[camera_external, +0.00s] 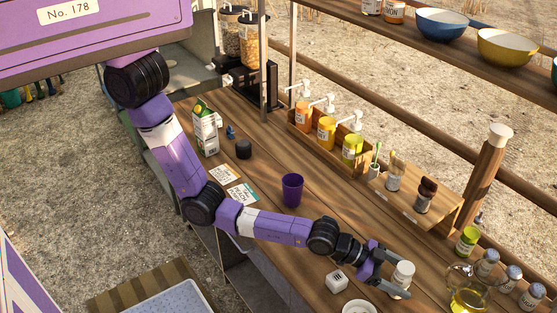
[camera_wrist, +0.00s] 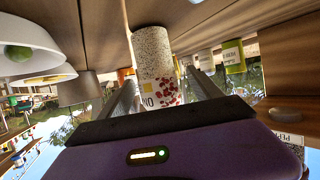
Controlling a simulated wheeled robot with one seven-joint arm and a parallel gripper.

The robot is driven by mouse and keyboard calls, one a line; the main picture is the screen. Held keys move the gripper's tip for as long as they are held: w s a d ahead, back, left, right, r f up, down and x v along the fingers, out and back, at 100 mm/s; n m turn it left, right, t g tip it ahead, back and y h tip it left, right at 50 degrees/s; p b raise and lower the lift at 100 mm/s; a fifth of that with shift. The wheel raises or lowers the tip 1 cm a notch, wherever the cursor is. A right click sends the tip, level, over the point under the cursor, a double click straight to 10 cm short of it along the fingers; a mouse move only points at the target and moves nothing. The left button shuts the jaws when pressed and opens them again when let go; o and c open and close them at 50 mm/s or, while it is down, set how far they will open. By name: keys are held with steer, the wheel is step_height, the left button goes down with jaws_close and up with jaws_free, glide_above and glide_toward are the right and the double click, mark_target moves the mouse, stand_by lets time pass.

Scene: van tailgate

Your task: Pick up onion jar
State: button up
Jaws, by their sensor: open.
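A jar with a white lid (camera_external: 403,269) stands on the wooden counter near the front right. In the wrist view it is a speckled jar (camera_wrist: 152,52) with a label showing red pictures; only a few letters of its name show, consistent with the onion jar. My gripper (camera_external: 397,276) is open, with one finger on each side of this jar. In the wrist view the jar stands between the two fingers, and a gap shows on the right side. I cannot tell whether the left finger touches it.
Several other jars (camera_external: 487,262) and a glass pitcher (camera_external: 470,299) with yellow liquid stand close to the right. A purple cup (camera_external: 292,190) stands mid-counter. Bottle rack (camera_external: 310,138) lies behind.

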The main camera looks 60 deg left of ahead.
steer(key=c, duration=1.6)
steer(key=shift+r, duration=0.1)
